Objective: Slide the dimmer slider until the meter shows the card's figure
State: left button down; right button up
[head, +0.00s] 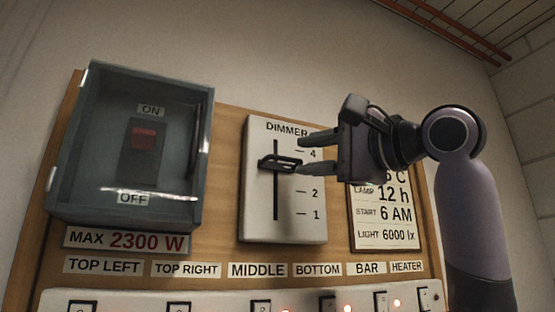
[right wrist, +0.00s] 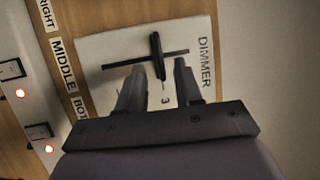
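The dimmer panel (head: 262,222) is a white plate with a vertical slot and a scale. Its black slider handle (head: 277,162) sits between the 4 and 2 marks, about level with the 3, which shows in the right wrist view. My right gripper (head: 301,156) is open at the handle's right end. In the right wrist view the slider handle (right wrist: 157,56) lies between the open fingertips (right wrist: 159,65), with gaps on both sides. The card (head: 388,238) reads lamp 12 h, start 6 AM, light 6000 lx; its top is hidden by my gripper. No meter shows. My left gripper is out of view.
Below is a white strip (head: 215,298) with several switches, some with lit red lamps. The wall above the board is bare.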

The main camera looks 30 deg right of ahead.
aim_at(288, 159)
jog(key=p+x, duration=0.1)
jog(key=x, duration=0.4)
jog(key=shift+r+p, duration=0.1)
jog(key=shift+p, duration=0.3)
jog(key=shift+w+a, duration=0.1)
jog(key=shift+w, duration=0.35)
grip_shut()
